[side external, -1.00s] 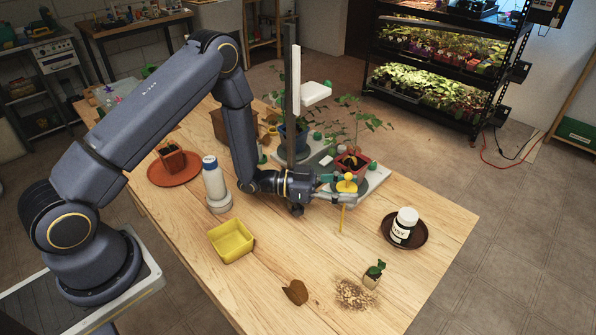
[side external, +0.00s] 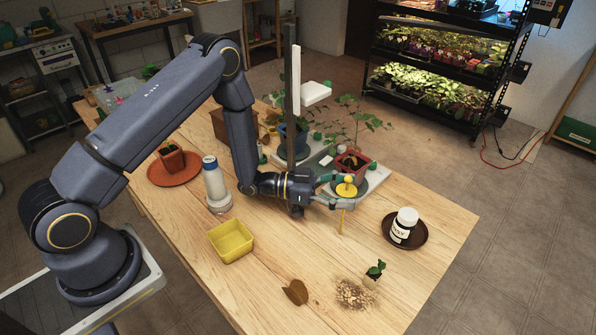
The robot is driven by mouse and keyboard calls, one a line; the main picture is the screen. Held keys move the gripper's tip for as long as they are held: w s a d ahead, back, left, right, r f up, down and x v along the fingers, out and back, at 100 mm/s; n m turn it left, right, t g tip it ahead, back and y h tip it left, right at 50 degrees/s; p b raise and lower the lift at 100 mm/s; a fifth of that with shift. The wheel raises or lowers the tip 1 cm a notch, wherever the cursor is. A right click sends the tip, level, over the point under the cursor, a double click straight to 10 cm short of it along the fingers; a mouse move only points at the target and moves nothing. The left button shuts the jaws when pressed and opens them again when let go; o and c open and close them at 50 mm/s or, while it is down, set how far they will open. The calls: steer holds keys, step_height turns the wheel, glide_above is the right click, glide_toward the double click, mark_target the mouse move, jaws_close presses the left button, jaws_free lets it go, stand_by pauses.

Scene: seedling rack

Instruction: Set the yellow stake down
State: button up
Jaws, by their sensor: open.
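The yellow stake (side external: 342,220) stands about upright at the right of the wooden table, with a yellow disc (side external: 346,190) and a round knob at its top. Its lower tip appears to reach the tabletop, though contact is hard to judge. My gripper (side external: 345,204) is level with the upper stake, just below the disc. Its fingers are open around the shaft, and they partly hide it.
A red pot (side external: 353,171) with a leafy plant stands close behind my gripper. A dark saucer (side external: 419,241) with a labelled jar (side external: 403,226) is to the right. A yellow tub (side external: 231,240) and a white bottle (side external: 214,185) are to the left.

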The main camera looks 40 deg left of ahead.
steer(key=v, duration=0.7)
steer(key=shift+s+a, duration=0.15)
steer(key=shift+a, duration=0.1)
